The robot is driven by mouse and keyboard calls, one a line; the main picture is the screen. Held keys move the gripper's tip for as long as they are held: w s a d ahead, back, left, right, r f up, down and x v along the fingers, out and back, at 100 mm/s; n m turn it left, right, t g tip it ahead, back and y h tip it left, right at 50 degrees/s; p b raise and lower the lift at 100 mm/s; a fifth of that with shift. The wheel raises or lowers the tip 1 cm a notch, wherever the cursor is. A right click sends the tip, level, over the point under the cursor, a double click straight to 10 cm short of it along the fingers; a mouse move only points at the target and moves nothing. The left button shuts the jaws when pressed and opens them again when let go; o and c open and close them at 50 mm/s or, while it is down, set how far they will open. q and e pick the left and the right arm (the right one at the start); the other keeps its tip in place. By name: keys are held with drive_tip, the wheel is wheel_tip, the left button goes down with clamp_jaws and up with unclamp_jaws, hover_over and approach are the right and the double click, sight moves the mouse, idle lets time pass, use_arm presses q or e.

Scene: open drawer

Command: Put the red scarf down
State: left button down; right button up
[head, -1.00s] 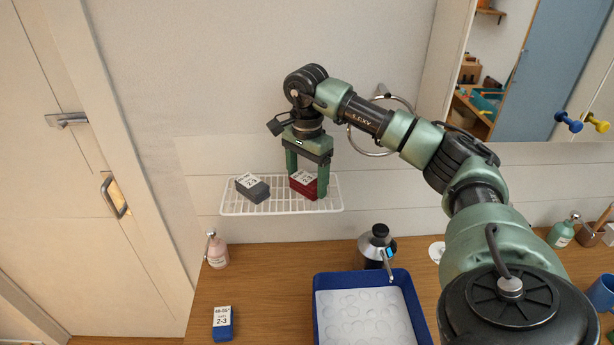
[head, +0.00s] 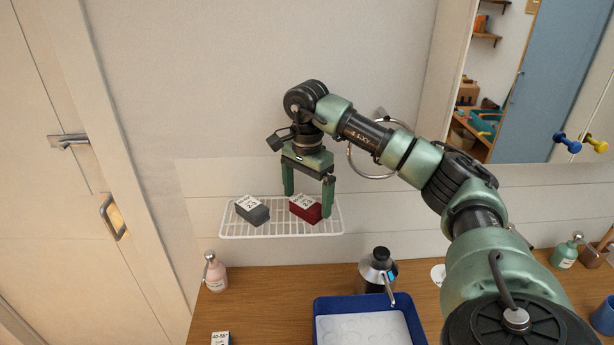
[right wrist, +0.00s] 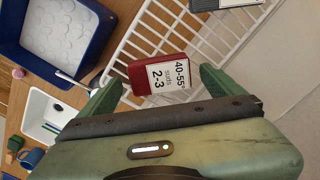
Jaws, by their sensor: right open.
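The red scarf (head: 306,209), a small folded dark red block with a white label, lies on the white wire shelf (head: 325,229) on the wall. My right gripper (head: 308,204) is open above the shelf, with one finger on each side of the scarf. In the right wrist view the scarf (right wrist: 160,75) shows between the fingertips (right wrist: 160,80), with a gap visible on either side. My left gripper is not in view.
A grey labelled block (head: 252,211) lies left of the scarf on the shelf. Below, the wooden counter (head: 260,300) bears a pink bottle (head: 215,273), a dark dispenser (head: 376,271) and a blue tray (head: 316,320). A metal ring (head: 352,165) hangs behind my right arm.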

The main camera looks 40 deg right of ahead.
sight(306, 203)
wheel_tip(306, 203, up, 4)
drive_tip(key=shift+w+f+b, duration=0.1)
drive_tip(key=shift+b, duration=0.35)
wheel_tip(306, 203, up, 6)
drive_tip(key=p, duration=0.1)
drive_tip(key=shift+r+p, duration=0.25)
drive_tip(key=shift+p, duration=0.15)
drive_tip(key=shift+a+f, duration=0.1)
